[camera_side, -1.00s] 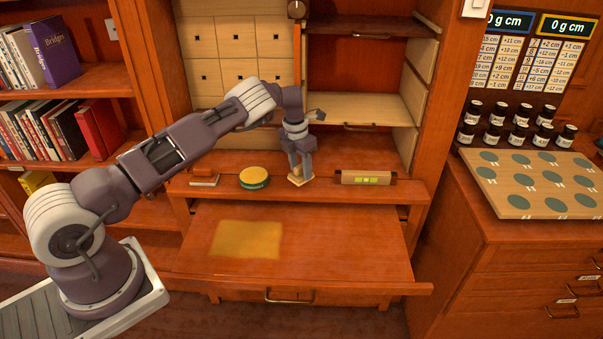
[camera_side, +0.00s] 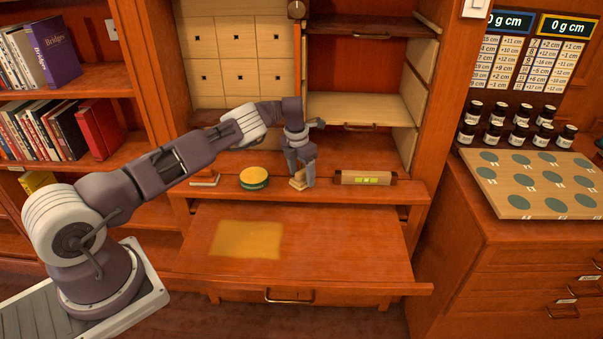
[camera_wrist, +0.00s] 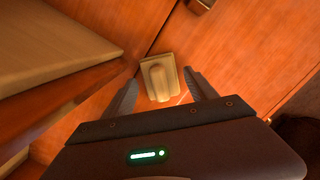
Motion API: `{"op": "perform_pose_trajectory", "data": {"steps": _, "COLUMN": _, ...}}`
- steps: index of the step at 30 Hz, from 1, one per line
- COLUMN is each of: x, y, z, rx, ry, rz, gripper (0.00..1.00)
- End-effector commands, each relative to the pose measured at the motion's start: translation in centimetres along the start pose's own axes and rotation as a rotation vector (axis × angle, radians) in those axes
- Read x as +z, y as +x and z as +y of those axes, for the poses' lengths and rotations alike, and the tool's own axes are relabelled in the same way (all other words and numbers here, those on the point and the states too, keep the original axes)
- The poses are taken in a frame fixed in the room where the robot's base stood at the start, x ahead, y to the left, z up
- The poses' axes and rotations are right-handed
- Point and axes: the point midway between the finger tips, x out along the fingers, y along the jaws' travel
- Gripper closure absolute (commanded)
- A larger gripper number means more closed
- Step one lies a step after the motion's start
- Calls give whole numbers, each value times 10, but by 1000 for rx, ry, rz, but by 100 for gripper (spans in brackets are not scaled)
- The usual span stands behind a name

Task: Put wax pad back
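The wax pad (camera_side: 298,184) is a small cream block with a raised grip, on the ledge below the cabinet's compartments. It stands between the yellow tin and the level. In the wrist view the pad (camera_wrist: 158,78) appears upright on the wood, just beyond and between the fingertips. My gripper (camera_side: 301,180) is directly over the pad, pointing down. Its fingers are spread, with gaps on both sides of the pad in the wrist view (camera_wrist: 163,84). The fingers hide part of the pad in the side view.
On the ledge, a yellow-and-green tin (camera_side: 254,178) and a small block (camera_side: 205,179) stand left of the pad, and a wooden level (camera_side: 365,178) stands right. The pulled-out board (camera_side: 340,240) below has a yellowish patch (camera_side: 246,239) and is otherwise clear.

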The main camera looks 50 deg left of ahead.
Motion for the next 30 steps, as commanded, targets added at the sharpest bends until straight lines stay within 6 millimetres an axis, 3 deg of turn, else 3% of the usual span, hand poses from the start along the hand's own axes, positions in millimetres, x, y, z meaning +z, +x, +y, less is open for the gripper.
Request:
{"op": "perform_pose_trajectory", "data": {"steps": 8, "x": 1, "y": -4, "z": 0, "rx": 1, "ry": 0, "rz": -1, "gripper": 34}}
{"op": "perform_pose_trajectory", "data": {"steps": 11, "x": 2, "y": -19, "z": 0, "rx": 0, "ry": -1, "rz": -4, "gripper": 34}}
{"op": "perform_pose_trajectory", "data": {"steps": 21, "x": 1, "y": -100, "z": 0, "rx": 0, "ry": 0, "rz": -4, "gripper": 34}}
{"op": "perform_pose_trajectory", "data": {"steps": 25, "x": 1, "y": -117, "z": 0, "rx": 0, "ry": 1, "rz": -1, "gripper": 34}}
{"op": "perform_pose_trajectory", "data": {"steps": 30, "x": 0, "y": -123, "z": 0, "rx": 0, "ry": 1, "rz": -1, "gripper": 34}}
